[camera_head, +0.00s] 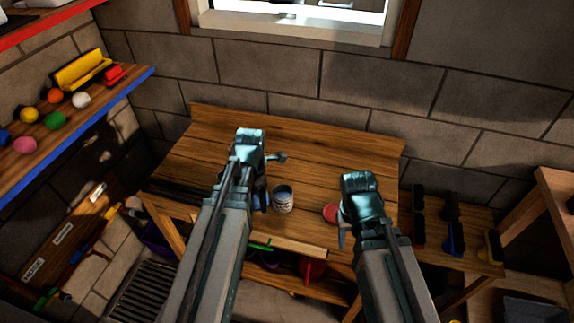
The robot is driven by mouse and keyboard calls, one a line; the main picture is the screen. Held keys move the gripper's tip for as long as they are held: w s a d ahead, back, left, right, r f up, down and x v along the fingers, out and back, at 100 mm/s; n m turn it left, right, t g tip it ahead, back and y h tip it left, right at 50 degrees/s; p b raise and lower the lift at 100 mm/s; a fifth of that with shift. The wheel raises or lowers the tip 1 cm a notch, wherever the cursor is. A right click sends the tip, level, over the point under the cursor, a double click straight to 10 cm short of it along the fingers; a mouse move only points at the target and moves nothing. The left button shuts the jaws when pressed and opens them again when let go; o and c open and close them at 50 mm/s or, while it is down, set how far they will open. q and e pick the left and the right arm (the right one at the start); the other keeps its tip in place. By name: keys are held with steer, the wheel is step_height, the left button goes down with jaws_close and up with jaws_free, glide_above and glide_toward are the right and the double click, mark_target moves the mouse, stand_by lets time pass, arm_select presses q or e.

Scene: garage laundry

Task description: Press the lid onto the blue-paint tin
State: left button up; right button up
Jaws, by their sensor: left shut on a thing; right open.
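A small pale tin (284,202) stands upright on the wooden bench, with a grey-blue top. My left gripper (264,198) is just left of the tin, its lower end close to the tin's side. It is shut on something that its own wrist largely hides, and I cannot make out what. A dark bluish patch shows there. My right gripper (343,236) is open at the bench's right part. A red round thing (329,213) lies just left of it, partly hidden, and I cannot tell if it is a lid.
The wooden bench (310,145) is clear at the back. A blue-edged shelf (118,97) with coloured balls is at the left. Dark, red, blue and yellow-tipped things (454,236) stand on a lower surface at the right. A red thing (311,270) shows below the bench's front edge.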

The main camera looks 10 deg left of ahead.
arm_select(q)
steer(key=w+d+r+m+p, duration=0.2)
steer(key=w+d+r+p, duration=0.3)
steer(key=w+d+r, duration=0.1)
steer(key=shift+d+r, duration=0.15)
steer(key=shift+r, duration=0.35)
arm_select(e)
step_height(320, 180, up, 7)
arm_select(q)
steer(key=shift+f, duration=0.2)
arm_select(e)
steer(key=shift+f, duration=0.15)
arm_select(q)
step_height(320, 180, down, 6)
steer(key=b, duration=0.6)
arm_select(e)
step_height(320, 180, down, 6)
arm_select(q)
steer(key=shift+f+b, duration=0.6)
steer(key=shift+b, duration=0.05)
arm_select(e)
steer(key=shift+f, duration=0.65)
arm_select(q)
steer(key=o, duration=1)
steer(key=shift+o, duration=0.2)
